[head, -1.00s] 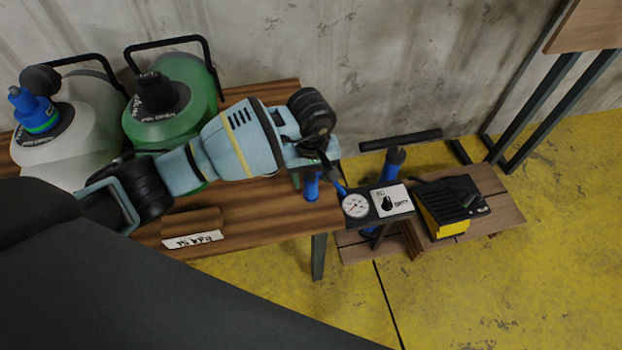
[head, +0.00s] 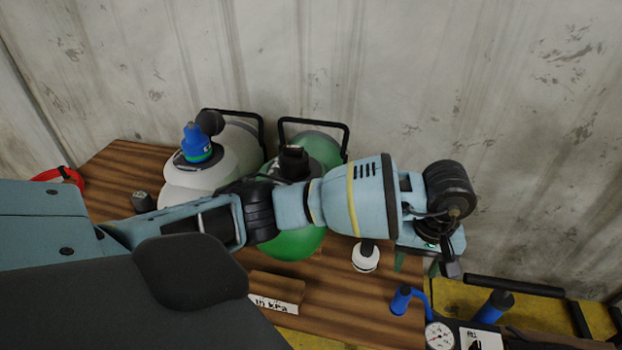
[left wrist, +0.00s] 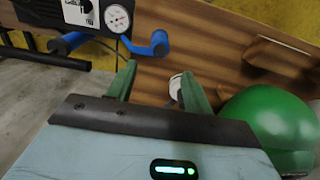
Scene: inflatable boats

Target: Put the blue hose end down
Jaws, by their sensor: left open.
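The blue hose end (head: 401,298) rests at the right edge of the wooden table, its short blue hose curving toward the pump's gauge (head: 439,335). It also shows in the left wrist view (left wrist: 159,43), beyond my fingertips and roughly in line with the gap between them. My left gripper (head: 417,264) is above and behind the hose end in the head view. Its green fingers (left wrist: 157,76) are spread in the left wrist view, with nothing between them. The hose end looks apart from both fingers. My right gripper is not in view.
A white boat-like container with a blue top (head: 197,145) and a green one (head: 297,243) stand behind my left arm. A white-and-black plug (head: 366,257) and a label block (head: 275,290) are on the table. The pump's blue grip (head: 491,307) rises at right.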

